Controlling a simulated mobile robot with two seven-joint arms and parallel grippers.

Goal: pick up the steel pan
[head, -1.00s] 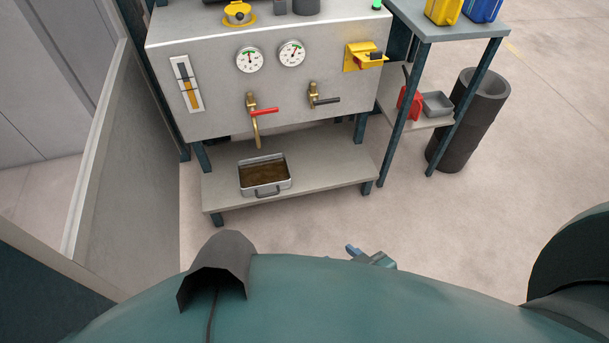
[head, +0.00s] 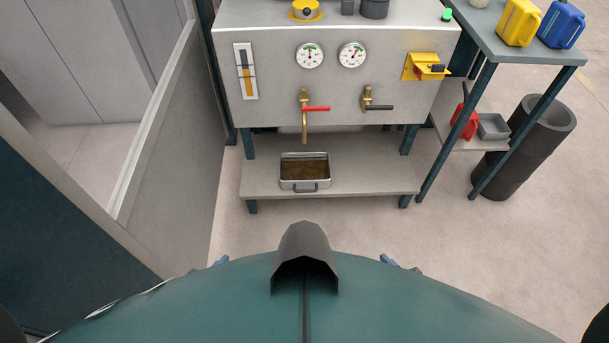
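A rectangular steel pan (head: 305,184) with a front handle and brown contents sits on the low shelf (head: 370,178) under the grey tank, below the brass tap with the red lever (head: 316,108). Small blue tips, which look like parts of my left gripper (head: 220,261) and my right gripper (head: 388,260), show just past the edge of my teal body. Both are well short of the pan and apart from it. The rest of both grippers is hidden behind my body, so their opening cannot be seen.
A side rack at the right holds a small grey tray (head: 493,126) and a red item (head: 464,122). A dark cylindrical bin (head: 540,130) stands beside it. A grey panel wall (head: 180,165) bounds the left. The floor (head: 370,228) before the shelf is clear.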

